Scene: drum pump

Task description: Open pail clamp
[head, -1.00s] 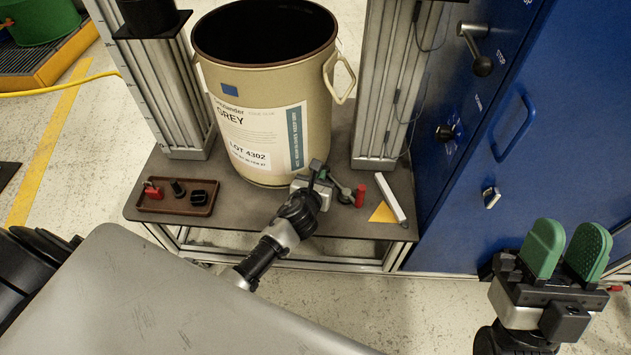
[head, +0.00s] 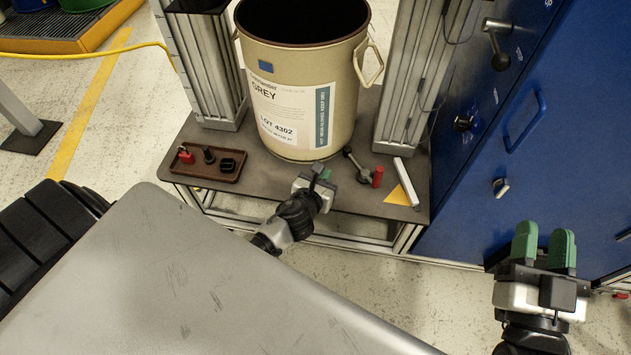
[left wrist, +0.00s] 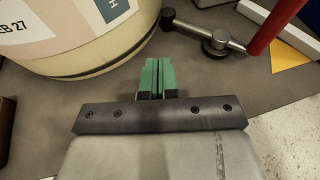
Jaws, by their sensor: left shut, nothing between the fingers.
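The pail clamp is a grey metal lever (head: 355,163) on the platform at the foot of the beige pail (head: 305,90). A red grip (head: 377,177) stands at its right end. In the left wrist view the lever (left wrist: 200,29) runs from a dark knob to a round pivot, with the red grip (left wrist: 274,26) at upper right. My left gripper (head: 322,172) is shut and empty. It is in front of the pail and left of the lever, apart from it. Its green fingertips (left wrist: 157,75) are together in the left wrist view. My right gripper (head: 543,243) is open and empty at far right.
A brown tray (head: 228,178) with small parts lies left on the platform (head: 265,190). A light bar (head: 405,182) and yellow patch (head: 396,196) lie right of the lever. Metal columns flank the pail. A blue cabinet (head: 520,150) stands at right.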

